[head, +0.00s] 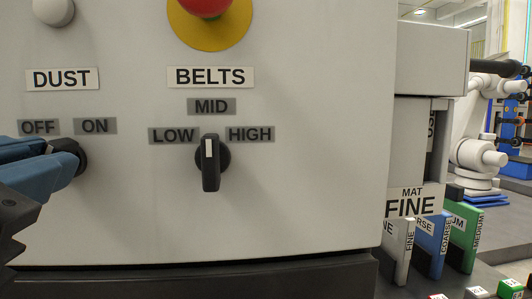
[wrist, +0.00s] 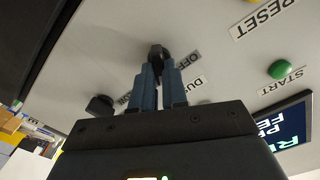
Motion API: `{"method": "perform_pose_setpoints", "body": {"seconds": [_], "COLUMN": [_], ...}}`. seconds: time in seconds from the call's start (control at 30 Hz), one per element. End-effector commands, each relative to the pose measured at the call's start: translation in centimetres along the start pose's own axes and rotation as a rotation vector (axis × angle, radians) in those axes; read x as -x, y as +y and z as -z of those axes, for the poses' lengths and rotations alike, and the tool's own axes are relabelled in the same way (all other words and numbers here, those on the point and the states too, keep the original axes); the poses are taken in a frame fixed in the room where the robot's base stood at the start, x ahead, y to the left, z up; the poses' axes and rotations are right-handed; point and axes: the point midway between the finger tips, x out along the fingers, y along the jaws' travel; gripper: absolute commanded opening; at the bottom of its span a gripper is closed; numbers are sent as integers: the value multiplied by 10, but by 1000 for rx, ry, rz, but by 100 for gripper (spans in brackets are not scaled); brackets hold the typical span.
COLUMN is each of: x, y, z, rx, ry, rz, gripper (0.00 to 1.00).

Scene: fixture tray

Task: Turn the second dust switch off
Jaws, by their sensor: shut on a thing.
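The dark rotary switch (head: 77,153) sits under the DUST label (head: 62,79) at the left of the grey panel in the head view. The OFF label (head: 38,127) is above left of it and the ON label (head: 95,126) above it. My gripper (head: 62,163) has its blue fingers closed on the knob's handle, coming from the left. The fingers hide much of the handle, so I cannot tell its exact setting. In the wrist view the dark knob (wrist: 157,51) shows at the tips of my two blue fingers, beside the OFF label (wrist: 188,57).
The BELTS selector (head: 210,163) stands to the right, its handle upright. A red button on a yellow base (head: 210,30) is above it. The wrist view shows a green START button (wrist: 283,69) and a screen (wrist: 283,127). Labelled coloured mats (head: 432,235) stand right of the panel.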

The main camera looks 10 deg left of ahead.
Motion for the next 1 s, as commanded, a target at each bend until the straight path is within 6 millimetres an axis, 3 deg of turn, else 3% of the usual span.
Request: {"method": "perform_pose_setpoints", "body": {"seconds": [0.37, 1.0], "x": [0, -1], "y": [0, -4], "z": [1, 3], "rx": [103, 672], "ry": [1, -3], "rz": [-2, -3], "gripper": [0, 0]}}
